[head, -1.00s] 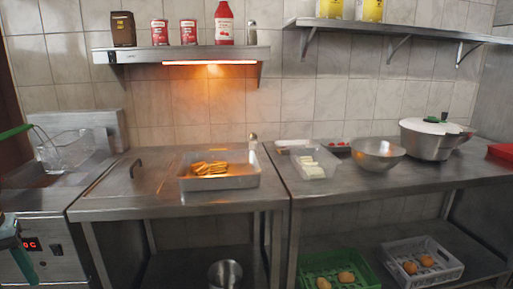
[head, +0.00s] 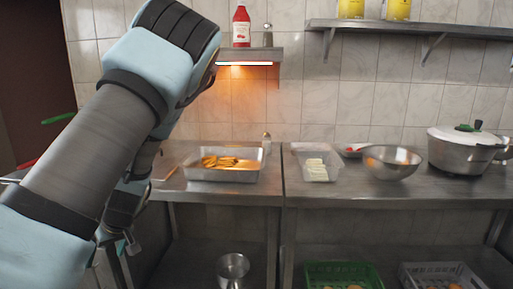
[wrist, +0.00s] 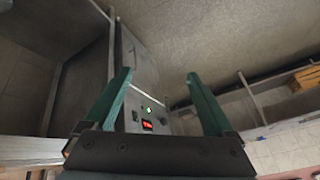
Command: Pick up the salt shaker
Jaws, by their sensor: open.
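One small metal-topped shaker (head: 268,35) stands upright on the heated shelf, right of the red bottle. A similar shaker (head: 266,142) stands on the counter at the back right corner of the fries tray. I cannot tell which of them holds salt. My gripper (wrist: 158,76) is open, with nothing between its teal fingers in the wrist view. It hangs low at the left, in front of the counter and away from both shakers. My arm crosses the left of the head view and hides the left part of the shelf.
A metal tray of fries (head: 222,174), a clear tub (head: 316,175), a steel bowl (head: 391,165) and a lidded pot (head: 466,150) stand on the counters. A red bottle (head: 241,27) is beside the shelf shaker. The wrist view shows a unit with a red display (wrist: 147,124).

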